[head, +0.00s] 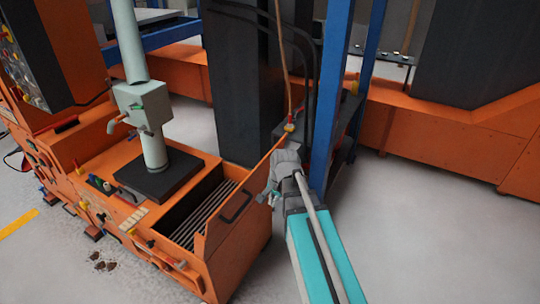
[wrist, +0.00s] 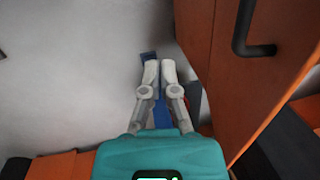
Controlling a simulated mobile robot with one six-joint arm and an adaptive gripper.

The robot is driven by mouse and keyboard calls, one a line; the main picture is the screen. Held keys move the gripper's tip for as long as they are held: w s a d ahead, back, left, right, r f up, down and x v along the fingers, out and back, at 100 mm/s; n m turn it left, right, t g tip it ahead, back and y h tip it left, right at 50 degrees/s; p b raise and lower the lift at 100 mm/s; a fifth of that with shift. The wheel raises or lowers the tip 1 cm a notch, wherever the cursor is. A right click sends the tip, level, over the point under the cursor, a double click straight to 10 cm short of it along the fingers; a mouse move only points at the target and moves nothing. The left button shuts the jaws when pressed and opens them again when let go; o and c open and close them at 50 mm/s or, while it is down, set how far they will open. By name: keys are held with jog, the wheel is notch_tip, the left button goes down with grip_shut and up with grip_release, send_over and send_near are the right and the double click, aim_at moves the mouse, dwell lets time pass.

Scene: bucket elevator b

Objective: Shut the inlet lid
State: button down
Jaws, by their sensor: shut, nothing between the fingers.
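The inlet lid (head: 249,199) is an orange panel with a black bar handle (head: 237,205). It stands raised and tilted at the right edge of the inlet, whose dark slatted grating (head: 203,212) lies uncovered. My gripper (head: 267,196) is just right of the lid in the head view, partly hidden by my own wrist. In the wrist view the lid (wrist: 235,85) fills the right side, with its handle (wrist: 246,30) at the top. There my gripper's grey fingers (wrist: 160,66) are together and empty, left of the lid. Whether they touch it is unclear.
A blue upright post (head: 331,100) stands close behind my arm. A grey-green pipe with a valve box (head: 143,105) rises from the orange machine left of the inlet. Dark hoses (head: 311,70) hang behind. Pale floor (head: 430,230) is clear at the right.

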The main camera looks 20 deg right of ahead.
jog(key=w+d+r+m+t+y+p, duration=0.1)
jog(key=w+d+r+m+p, duration=0.2)
jog(key=w+d+r+m, duration=0.2)
jog(key=w+d+r+m+t+y+p, duration=0.1)
jog(key=w+d+r+m+p, duration=0.3)
jog(key=w+m, duration=0.4)
jog(key=d+r+m, duration=0.1)
jog(key=d+m, duration=0.1)
jog(key=m, duration=0.2)
jog(key=shift+t, duration=0.4)
jog(key=shift+a, duration=0.1)
jog(key=w+a+f+b, duration=0.6)
jog(key=f+b, duration=0.1)
jog(key=shift+f, duration=0.4)
jog(key=shift+w, duration=0.2)
dwell(0.4)
